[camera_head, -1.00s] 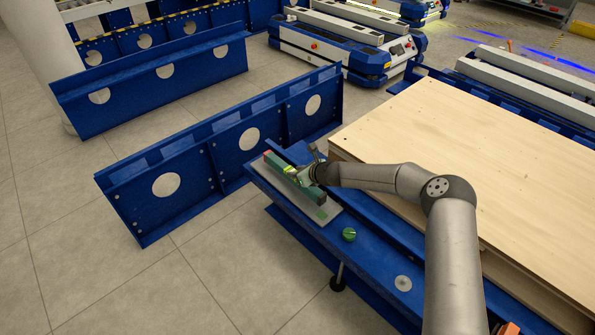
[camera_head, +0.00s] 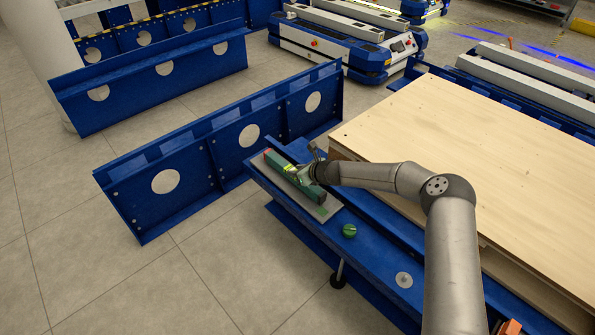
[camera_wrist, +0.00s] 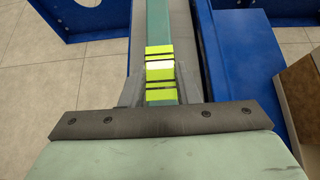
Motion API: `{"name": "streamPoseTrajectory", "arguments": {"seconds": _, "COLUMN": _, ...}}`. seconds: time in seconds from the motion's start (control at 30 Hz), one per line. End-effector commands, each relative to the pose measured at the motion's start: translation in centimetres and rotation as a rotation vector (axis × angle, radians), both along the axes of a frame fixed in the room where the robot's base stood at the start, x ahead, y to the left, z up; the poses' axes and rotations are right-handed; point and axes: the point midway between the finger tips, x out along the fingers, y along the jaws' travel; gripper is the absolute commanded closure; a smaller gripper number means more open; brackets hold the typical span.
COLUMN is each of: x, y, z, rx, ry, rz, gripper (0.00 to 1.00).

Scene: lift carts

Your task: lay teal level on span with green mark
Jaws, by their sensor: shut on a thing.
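The teal level (camera_head: 312,190) is a long bar with a red far end, lying along a light grey strip on the blue beam. In the wrist view the teal level (camera_wrist: 158,25) runs straight away from me, with yellow-green bands around it. My gripper (camera_head: 294,171) is shut on the level near its middle; it also shows in the wrist view (camera_wrist: 160,78). The grey span (camera_head: 330,206) sticks out at the level's near end and carries a small green mark (camera_head: 322,211). I cannot tell whether the level's underside touches the span.
A green knob (camera_head: 349,230) and a round grey disc (camera_head: 403,280) sit on the blue beam nearer me. A large wooden board (camera_head: 460,150) lies right of the beam. A blue frame with round holes (camera_head: 215,150) stands to the left. Open tiled floor (camera_head: 170,285) lies at the lower left.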

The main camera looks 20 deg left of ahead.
Motion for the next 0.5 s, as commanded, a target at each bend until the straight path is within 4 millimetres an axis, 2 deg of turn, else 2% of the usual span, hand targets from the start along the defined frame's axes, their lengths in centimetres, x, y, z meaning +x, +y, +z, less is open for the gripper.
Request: {"name": "streamPoseTrajectory", "arguments": {"seconds": 0.5, "x": 0.02, "y": 0.02, "z": -1.0, "rx": 0.001, "ry": 0.0, "rz": 0.0, "gripper": 1.0}}
